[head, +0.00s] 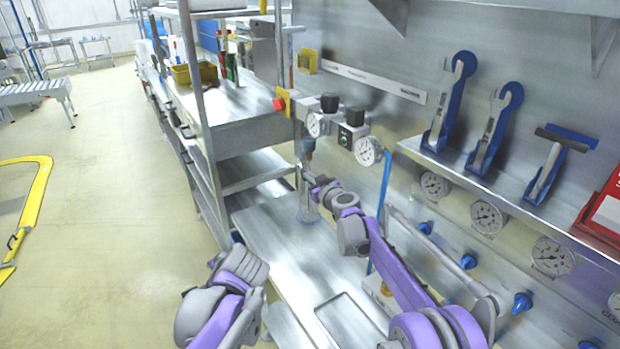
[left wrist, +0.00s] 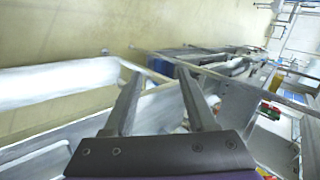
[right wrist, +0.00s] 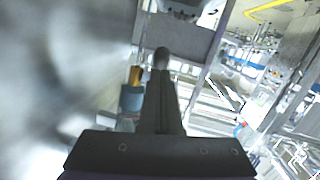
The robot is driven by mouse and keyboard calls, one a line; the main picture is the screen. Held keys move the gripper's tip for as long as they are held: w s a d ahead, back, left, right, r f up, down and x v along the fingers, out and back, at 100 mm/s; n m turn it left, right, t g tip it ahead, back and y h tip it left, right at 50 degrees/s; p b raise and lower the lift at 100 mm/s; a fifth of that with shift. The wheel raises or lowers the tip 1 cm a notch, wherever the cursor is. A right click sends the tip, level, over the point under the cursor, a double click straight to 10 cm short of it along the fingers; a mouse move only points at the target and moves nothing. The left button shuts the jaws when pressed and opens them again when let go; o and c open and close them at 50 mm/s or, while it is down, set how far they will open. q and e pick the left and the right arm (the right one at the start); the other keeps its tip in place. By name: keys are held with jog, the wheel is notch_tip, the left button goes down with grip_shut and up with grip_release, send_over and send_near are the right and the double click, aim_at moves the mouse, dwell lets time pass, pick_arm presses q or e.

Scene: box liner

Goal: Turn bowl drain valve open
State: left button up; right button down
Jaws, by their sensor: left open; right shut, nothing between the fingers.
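A small fitting with a blue body and a brass-coloured part (head: 308,146) hangs below the gauges on the back panel. It looks like the bowl drain valve, but its handle position is too small to tell. My right gripper (head: 305,176) is just below it in the head view, shut and empty. In the right wrist view the closed fingertips (right wrist: 162,57) stand beside the blue and brass fitting (right wrist: 132,98); I cannot tell whether they touch. A clear cylinder (head: 308,208) shows below the gripper. My left gripper (left wrist: 160,76) is open and empty, away from the fitting.
Round gauges (head: 368,151) and black knobs (head: 355,117) sit close above the fitting. A blue hose (head: 384,185) runs down to the right. A shelf (head: 500,195) with blue tool holders juts out at right. The metal bench (head: 275,235) below is mostly clear.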

pick_arm(q)
jog(key=s+d+f+n+h, duration=0.3)
jog(key=s+n, duration=0.1)
jog(key=s, duration=0.5)
jog(key=s+d+f+n+h, duration=0.3)
jog(key=s+n, duration=0.1)
jog(key=s, duration=0.5)
jog(key=shift+s+f+p, duration=0.2)
jog(key=shift+f+p, duration=0.15)
jog(key=shift+f, duration=0.05)
pick_arm(e)
jog(key=shift+w+f, duration=0.15)
jog(key=shift+f, duration=0.1)
